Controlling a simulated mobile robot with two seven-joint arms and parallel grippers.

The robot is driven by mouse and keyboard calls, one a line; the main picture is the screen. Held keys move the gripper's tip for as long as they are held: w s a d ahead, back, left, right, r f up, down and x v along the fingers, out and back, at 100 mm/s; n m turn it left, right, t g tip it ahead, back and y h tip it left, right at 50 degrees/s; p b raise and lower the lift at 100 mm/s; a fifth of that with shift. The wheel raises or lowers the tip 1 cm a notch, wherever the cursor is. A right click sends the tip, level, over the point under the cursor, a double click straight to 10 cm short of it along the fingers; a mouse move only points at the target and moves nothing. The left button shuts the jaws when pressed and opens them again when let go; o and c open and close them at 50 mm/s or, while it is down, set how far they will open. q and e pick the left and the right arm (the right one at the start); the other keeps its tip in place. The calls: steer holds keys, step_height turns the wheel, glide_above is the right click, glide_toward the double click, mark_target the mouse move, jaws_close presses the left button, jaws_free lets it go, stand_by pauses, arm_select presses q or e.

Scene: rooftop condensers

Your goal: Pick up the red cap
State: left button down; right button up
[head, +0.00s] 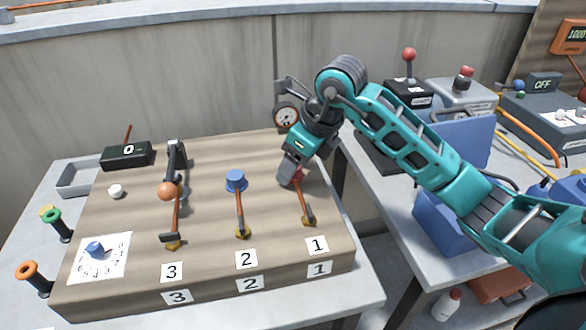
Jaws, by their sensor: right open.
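The red cap (297,176) is at the station labelled 1, on the right part of the wooden board (205,215). Only a small part of it shows, because my right gripper covers most of it. My right gripper (287,181) points down at the cap from above, with its fingers open and right at it. I cannot tell whether the fingers touch the cap or stand around it. My left gripper is not in view.
A blue cap (236,180) stands at station 2, and an orange ball (168,191) is at station 3. A round gauge (286,117) stands behind my right gripper. A grey tray (78,179) is at the left.

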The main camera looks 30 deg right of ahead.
steer(key=c, duration=1.1)
steer(key=shift+o, duration=0.2)
steer(key=shift+r, duration=0.1)
